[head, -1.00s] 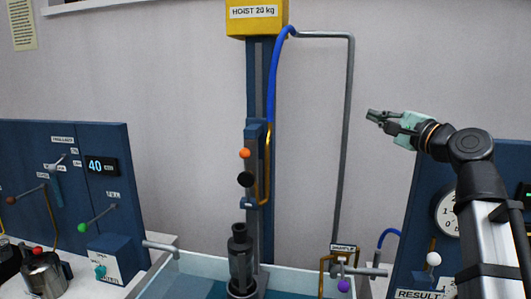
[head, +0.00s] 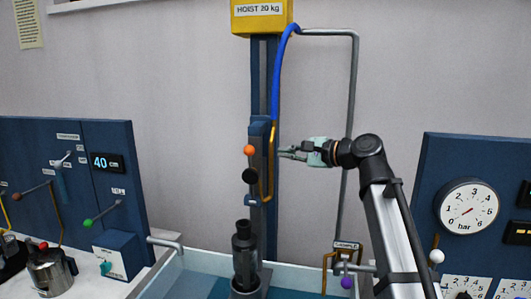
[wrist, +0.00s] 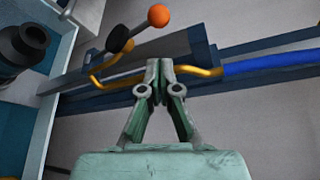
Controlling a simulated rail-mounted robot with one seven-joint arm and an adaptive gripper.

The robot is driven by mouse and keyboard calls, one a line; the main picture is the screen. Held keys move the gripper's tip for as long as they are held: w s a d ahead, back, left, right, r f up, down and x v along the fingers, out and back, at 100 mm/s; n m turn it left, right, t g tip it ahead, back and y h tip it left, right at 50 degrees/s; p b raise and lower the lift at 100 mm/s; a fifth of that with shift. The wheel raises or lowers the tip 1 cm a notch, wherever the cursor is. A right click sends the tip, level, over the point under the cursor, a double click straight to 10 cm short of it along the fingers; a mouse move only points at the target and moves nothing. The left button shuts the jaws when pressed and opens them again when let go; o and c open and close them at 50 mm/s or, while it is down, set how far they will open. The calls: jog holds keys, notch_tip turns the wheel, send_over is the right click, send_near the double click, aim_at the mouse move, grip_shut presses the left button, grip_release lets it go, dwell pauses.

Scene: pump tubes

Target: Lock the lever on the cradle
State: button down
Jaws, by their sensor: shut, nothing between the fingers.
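The cradle (head: 258,133) is a dark blue carriage on the upright hoist column. A lever with an orange ball (head: 249,150) sticks out at its front, and a black knob (head: 249,176) sits below the ball. In the wrist view the orange ball (wrist: 158,15) is beyond my fingertips, at the end of a short rod, with the black knob (wrist: 117,38) to its left. My gripper (head: 282,153) is shut and empty, just right of the cradle, beside the bent brass tube (head: 269,180). Whether the fingers touch the tube is unclear.
A blue hose (head: 276,75) runs up from the brass tube to a grey pipe (head: 352,100) standing right of the column. A dark pump body (head: 243,255) stands upright in the tank (head: 190,262) below. A gauge panel (head: 430,190) is at right.

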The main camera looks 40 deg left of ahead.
aim_at(259, 152)
jog(key=a+p, duration=0.1)
jog(key=a, duration=0.2)
jog(key=a+f+p, duration=0.1)
jog(key=a, duration=0.2)
jog(key=a+p, duration=0.1)
jog(key=a, duration=0.2)
jog(key=shift+w+f, duration=0.1)
jog(key=shift+f, duration=0.1)
jog(key=shift+a+f, duration=0.15)
jog(key=shift+a, duration=0.25)
